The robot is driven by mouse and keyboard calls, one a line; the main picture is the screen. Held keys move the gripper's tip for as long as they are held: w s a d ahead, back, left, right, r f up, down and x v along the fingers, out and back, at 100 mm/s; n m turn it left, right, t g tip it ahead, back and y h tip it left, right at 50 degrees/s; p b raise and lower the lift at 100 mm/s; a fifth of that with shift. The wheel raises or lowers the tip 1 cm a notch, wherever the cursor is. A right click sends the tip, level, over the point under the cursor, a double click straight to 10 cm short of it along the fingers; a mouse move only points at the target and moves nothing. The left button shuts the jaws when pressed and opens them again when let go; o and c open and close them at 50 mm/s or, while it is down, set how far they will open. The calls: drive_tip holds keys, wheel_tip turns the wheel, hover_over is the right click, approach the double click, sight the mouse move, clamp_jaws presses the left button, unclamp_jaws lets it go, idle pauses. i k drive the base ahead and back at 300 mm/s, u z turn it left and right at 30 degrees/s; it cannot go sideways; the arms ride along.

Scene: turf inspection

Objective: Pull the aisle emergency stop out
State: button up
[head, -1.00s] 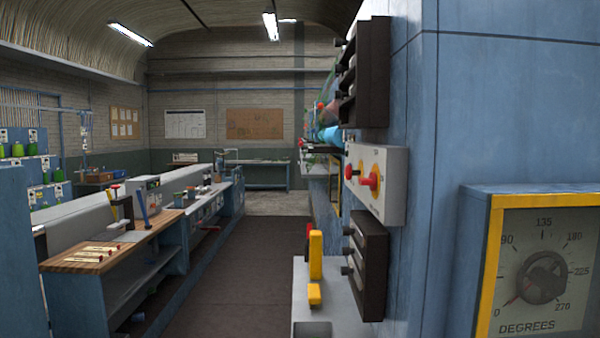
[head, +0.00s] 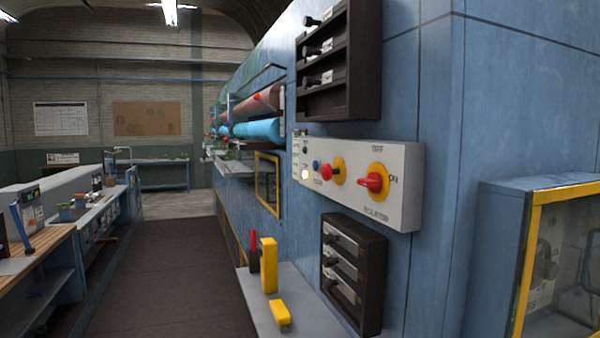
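A light grey control panel (head: 402,214) sticks out from the blue machine wall, right of the middle in the head view. On its left part is a red mushroom button (head: 325,172) on a yellow disc (head: 339,170), which looks like the emergency stop. I cannot tell whether it is pressed in or out. To its right is a red rotary handle (head: 372,182) on a yellow disc, marked OFF, ON and what reads as ISOLATOR. A small blue button (head: 316,165) and a lit lamp (head: 306,175) sit at the panel's left end. My gripper is not in view.
Dark racks hang above (head: 340,68) and below (head: 352,272) the panel. A grey ledge (head: 258,312) with yellow and red upright pieces juts out below left. A yellow-framed box (head: 500,235) stands at right. The dark aisle floor (head: 150,270) is clear; a workbench (head: 35,285) lines its left.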

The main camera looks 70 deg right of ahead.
sight(328, 171)
drive_tip(key=z, duration=0.35)
drive_tip(key=i, duration=1)
drive_tip(key=z, duration=0.55)
